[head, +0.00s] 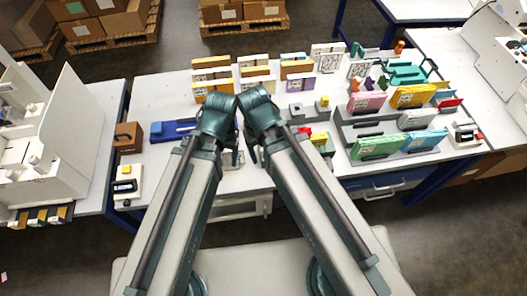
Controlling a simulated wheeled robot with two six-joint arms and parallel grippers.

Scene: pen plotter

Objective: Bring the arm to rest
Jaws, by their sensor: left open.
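My two arms reach up from the bottom of the head view and bend at dark teal elbow joints near the middle, over the front of the white table (150,92). My left gripper (232,158) shows only in small part in the gap between the arms, below the elbows. It is open, and I see nothing held in it. Most of it is hidden by my arm links. My right gripper is hidden behind my right arm.
A blue flat device (172,131) and a brown box (128,137) lie left of my arms. Stepped grey racks with coloured packets (367,102) stand to the right. A white machine (70,130) stands at far left. Pallets of cartons (105,20) are behind. The table's back left is clear.

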